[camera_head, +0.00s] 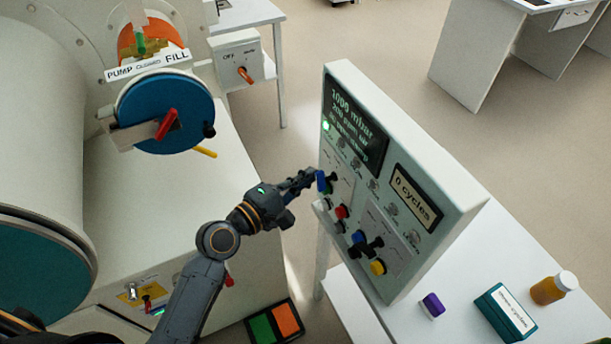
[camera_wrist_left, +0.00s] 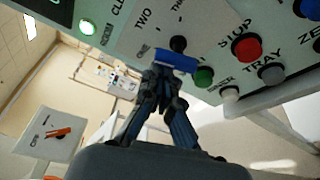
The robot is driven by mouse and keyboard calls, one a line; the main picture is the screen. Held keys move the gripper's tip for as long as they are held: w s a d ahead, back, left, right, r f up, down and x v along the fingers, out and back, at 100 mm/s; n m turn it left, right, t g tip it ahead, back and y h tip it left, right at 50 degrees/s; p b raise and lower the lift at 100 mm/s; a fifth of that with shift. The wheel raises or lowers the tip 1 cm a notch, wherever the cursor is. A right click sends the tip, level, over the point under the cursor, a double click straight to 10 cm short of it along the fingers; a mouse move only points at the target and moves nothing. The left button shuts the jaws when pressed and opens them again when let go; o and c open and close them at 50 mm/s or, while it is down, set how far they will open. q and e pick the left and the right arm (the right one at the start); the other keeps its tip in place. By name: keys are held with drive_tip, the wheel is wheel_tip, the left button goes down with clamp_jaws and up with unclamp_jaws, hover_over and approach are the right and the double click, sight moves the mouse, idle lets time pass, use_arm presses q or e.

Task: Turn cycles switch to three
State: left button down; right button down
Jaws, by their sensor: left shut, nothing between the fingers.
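The grey-white control panel (camera_head: 455,185) stands on a white table, and its display (camera_head: 415,197) reads "0 cycles". A switch with a blue bar handle (camera_head: 321,181) sits at its left edge. In the left wrist view the blue handle (camera_wrist_left: 176,61) lies beside a black knob-like part (camera_wrist_left: 178,43), with the labels "TWO" and "THREE" above it. Which label it points at I cannot tell. My left gripper (camera_head: 311,180) is shut and empty, its fingertips (camera_wrist_left: 163,75) right at the blue handle; whether they touch is unclear. My right gripper is out of view.
Near the switch are a green button (camera_wrist_left: 204,76), a red stop button (camera_wrist_left: 246,47) and a grey tray button (camera_wrist_left: 271,75). A purple block (camera_head: 432,305), a teal box (camera_head: 505,313) and an orange bottle (camera_head: 553,288) stand on the table. A pump valve (camera_head: 165,112) is at upper left.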

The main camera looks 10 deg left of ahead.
use_arm(q)
drive_tip(key=shift+s+d+m+t+h+b, duration=0.2)
drive_tip(key=shift+m+t+h+b, duration=0.1)
drive_tip(key=shift+m+b, duration=0.9)
drive_tip(key=shift+s+d+m+t+h+b, duration=0.15)
drive_tip(key=shift+s+m+t+b, duration=0.15)
drive_tip(key=shift+m+b, duration=0.85)
drive_tip(key=shift+s+d+m+t+h+b, duration=0.15)
drive_tip(key=shift+m+t+h+b, duration=0.15)
drive_tip(key=shift+m+b, duration=0.9)
